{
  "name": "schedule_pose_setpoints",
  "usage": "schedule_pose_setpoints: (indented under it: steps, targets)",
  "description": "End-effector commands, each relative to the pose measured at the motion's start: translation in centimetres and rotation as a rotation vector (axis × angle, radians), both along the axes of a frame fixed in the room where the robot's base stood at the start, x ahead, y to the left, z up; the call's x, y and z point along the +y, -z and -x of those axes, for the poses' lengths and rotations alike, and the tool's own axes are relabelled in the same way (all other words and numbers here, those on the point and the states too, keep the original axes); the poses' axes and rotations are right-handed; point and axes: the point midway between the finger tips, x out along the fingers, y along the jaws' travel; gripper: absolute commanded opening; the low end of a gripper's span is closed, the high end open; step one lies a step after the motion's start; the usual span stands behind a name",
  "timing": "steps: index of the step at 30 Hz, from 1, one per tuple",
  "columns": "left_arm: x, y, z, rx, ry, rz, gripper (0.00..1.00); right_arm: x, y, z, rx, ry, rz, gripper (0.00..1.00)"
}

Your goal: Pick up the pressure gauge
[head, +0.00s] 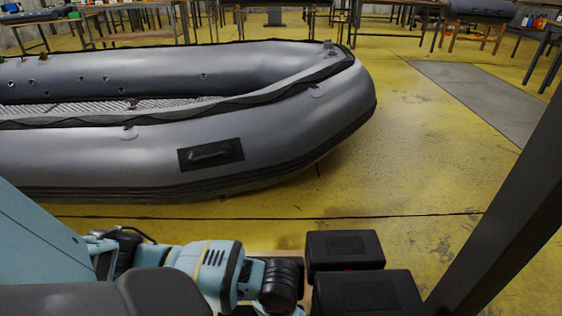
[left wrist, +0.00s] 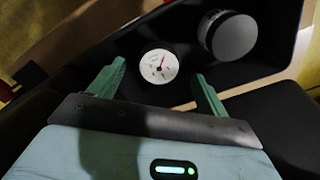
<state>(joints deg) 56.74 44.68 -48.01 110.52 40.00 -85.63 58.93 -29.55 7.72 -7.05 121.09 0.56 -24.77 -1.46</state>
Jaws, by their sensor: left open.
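The pressure gauge (left wrist: 158,66), with a round white dial and a red needle, shows in the left wrist view inside a dark, open compartment (left wrist: 274,56). My left gripper (left wrist: 160,72) is open, its two green fingers apart on either side of the gauge in the picture. I see no finger clearly touching it, and cannot tell how far beyond the tips it lies. In the head view my left arm reaches along the bottom edge; its fingers and the gauge are not visible there. My right gripper is in neither view.
A round, grey-faced object (left wrist: 230,37) sits beside the gauge, to its right. Two black cases (head: 345,250) stand near my left arm in the head view. A large grey inflatable boat (head: 270,130) lies beyond on the yellow floor, which is clear to its right.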

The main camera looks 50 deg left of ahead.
Motion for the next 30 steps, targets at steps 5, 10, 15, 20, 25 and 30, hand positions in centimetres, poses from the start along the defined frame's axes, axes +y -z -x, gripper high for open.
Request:
schedule_pose_setpoints:
  steps: [5, 10, 15, 20, 25, 30]
  targets:
    - [-0.1, 2.9, 0.1, 0.004, 0.0, -0.002, 0.77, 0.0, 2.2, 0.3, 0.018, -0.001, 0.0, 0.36]
    - [-0.1, 4.0, 0.0, 0.0, 0.0, -0.001, 0.77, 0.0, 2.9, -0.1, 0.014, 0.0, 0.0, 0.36]
    - [-0.1, 3.9, 0.0, -0.001, 0.0, -0.001, 0.77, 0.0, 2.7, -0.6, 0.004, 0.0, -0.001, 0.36]
    - [-0.1, 3.9, 0.0, -0.001, 0.0, -0.001, 0.59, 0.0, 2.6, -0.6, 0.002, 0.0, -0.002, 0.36]
    - [-0.1, 3.9, 0.0, -0.001, 0.0, -0.001, 0.36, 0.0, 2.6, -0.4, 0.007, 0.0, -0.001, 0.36]
    - [-0.1, 3.9, 0.0, -0.001, 0.0, -0.001, 0.26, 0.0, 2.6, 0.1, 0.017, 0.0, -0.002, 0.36]
